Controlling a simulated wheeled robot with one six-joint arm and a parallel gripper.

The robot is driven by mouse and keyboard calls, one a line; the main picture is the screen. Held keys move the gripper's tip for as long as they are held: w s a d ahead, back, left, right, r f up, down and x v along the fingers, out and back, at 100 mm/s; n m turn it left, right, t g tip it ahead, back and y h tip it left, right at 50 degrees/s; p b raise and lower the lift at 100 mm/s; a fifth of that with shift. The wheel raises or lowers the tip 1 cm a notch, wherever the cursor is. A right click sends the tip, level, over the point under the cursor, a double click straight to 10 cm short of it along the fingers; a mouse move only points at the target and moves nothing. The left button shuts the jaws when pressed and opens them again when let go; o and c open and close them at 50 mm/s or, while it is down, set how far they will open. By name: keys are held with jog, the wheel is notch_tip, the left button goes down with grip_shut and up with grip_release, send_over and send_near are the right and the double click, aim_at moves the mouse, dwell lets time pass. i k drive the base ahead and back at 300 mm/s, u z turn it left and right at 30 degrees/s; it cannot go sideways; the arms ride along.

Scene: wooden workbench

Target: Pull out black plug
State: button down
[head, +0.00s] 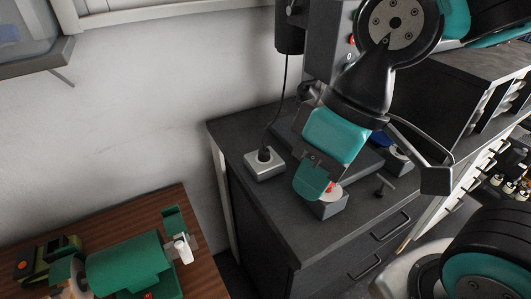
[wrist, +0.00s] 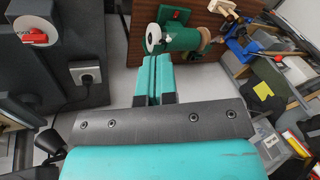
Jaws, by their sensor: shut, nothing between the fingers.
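The black plug (head: 264,154) sits upright in a pale square socket box (head: 267,170) on the dark cabinet, with its black cord rising behind it. In the wrist view the plug (wrist: 87,80) shows in the socket box (wrist: 94,73), left of my fingers. My gripper (head: 312,188) is shut and empty. In the head view it is to the right of the socket box, apart from the plug, over a grey box with a red switch. Its two teal fingers (wrist: 159,70) lie together in the wrist view.
The red switch box (head: 331,203) stands close by my gripper and is partly hidden by it. A green bench grinder (head: 128,264) stands on the brown wooden bench at the lower left. The cabinet's front top is largely clear.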

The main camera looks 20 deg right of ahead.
aim_at(264, 155)
jog(key=z, duration=1.8)
jog(key=k, duration=0.5)
jog(key=u, duration=1.5)
jog(key=i, duration=0.5)
